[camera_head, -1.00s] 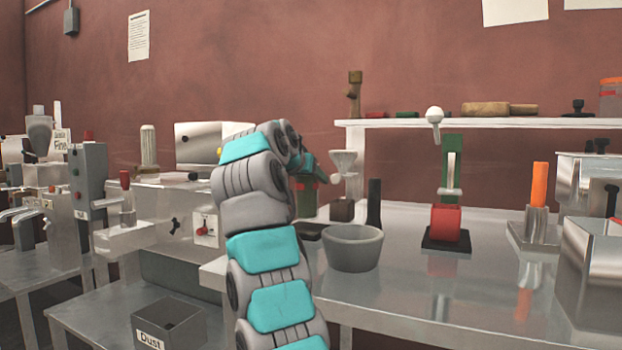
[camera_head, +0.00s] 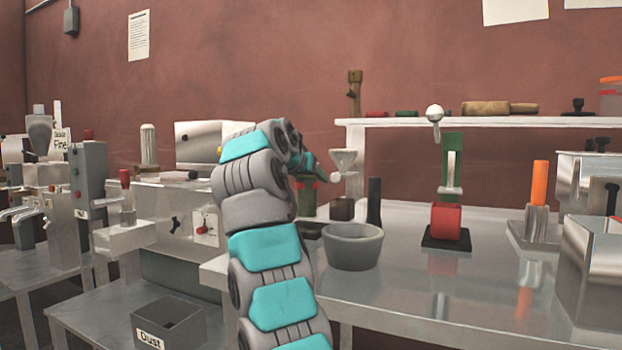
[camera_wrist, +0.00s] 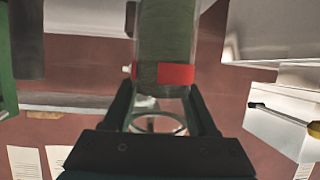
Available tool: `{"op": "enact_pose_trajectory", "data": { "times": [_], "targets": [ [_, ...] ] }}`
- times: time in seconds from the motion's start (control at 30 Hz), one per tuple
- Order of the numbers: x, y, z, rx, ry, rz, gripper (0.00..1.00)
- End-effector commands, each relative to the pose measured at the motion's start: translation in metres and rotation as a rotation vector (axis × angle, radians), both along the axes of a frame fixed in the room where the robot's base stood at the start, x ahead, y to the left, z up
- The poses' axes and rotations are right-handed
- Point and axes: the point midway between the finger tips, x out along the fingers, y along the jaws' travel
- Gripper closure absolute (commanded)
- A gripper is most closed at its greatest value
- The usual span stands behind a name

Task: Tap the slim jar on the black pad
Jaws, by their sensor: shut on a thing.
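The slim jar (camera_wrist: 166,40) is clear, with green contents and a red band, and fills the top middle of the wrist view. My gripper (camera_wrist: 160,92) is shut on it, one dark finger on each side. In the head view the jar (camera_head: 306,202) shows partly behind my arm, left of the grey bowl. A dark flat piece, which looks like the black pad (camera_head: 312,232), lies below the jar, mostly hidden by my arm and the bowl. I cannot tell whether the jar touches it.
The grey bowl (camera_head: 352,248) and a dark upright cylinder (camera_head: 374,202) stand close to the right of the jar. A funnel stand (camera_head: 343,165) is just behind. A press with a red block (camera_head: 446,221) stands farther right. Bare bench top (camera_head: 420,290) lies in front.

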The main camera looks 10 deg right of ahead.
Motion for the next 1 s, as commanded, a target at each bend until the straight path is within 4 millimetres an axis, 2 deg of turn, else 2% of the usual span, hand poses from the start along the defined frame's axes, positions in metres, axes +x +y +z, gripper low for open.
{"op": "enact_pose_trajectory", "data": {
  "times": [0.03, 0.1, 0.57, 1.0],
  "targets": [
    [0.000, 0.000, 0.008, -0.001, -0.001, 0.000, 1.00],
    [0.000, 0.000, 0.011, -0.001, -0.001, 0.000, 1.00],
    [0.000, 0.000, 0.009, -0.001, -0.001, 0.000, 1.00],
    [0.000, -0.001, -0.013, -0.001, -0.001, -0.001, 1.00]
  ]
}}
